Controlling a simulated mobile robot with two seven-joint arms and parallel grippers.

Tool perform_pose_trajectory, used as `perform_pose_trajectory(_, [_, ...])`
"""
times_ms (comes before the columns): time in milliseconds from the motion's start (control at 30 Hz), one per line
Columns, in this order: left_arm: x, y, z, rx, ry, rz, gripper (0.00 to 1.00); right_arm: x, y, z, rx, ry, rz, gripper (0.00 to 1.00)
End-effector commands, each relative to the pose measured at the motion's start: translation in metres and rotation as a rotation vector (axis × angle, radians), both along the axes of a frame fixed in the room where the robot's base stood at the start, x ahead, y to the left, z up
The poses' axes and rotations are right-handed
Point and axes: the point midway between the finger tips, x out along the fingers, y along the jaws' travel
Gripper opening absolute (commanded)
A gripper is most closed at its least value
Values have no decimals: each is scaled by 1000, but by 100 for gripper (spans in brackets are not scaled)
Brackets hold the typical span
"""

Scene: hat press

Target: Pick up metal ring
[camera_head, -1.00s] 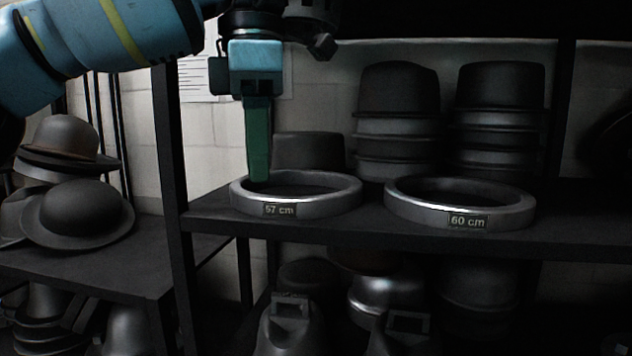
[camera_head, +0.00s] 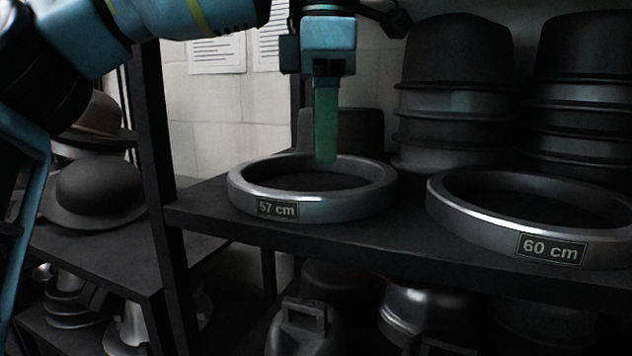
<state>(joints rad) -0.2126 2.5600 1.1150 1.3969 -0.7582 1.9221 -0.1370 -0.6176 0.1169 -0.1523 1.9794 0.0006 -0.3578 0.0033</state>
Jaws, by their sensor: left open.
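A metal ring labelled 57 cm (camera_head: 345,208) lies flat on the dark shelf (camera_head: 350,245). A second metal ring labelled 60 cm (camera_head: 480,228) lies to its right, apart from it. My left gripper (camera_head: 326,160) points down over the 57 cm ring, with its green finger tip near the ring's far rim. Only one finger shows clearly, as the fingers line up in this view. The gripper is open and holds nothing. I cannot tell if the finger touches the rim. My right gripper is not in view.
Tall stacks of dark hat forms (camera_head: 455,90) stand behind the rings. A shelf post (camera_head: 158,180) rises at the left. Dark hats (camera_head: 95,190) sit on a lower shelf beyond it. Metal forms (camera_head: 425,310) stand below the shelf.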

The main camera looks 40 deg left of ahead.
Motion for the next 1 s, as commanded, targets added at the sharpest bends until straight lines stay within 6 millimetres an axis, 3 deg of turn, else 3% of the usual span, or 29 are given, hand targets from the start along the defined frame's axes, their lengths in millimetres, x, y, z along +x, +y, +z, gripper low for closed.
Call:
perform_pose_trajectory(467, [-1, 2, -13, 1, -1, 1, 45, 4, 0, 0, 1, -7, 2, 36])
perform_pose_trajectory(1000, [-4, 5, -59, -2, -1, 2, 45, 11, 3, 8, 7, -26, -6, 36])
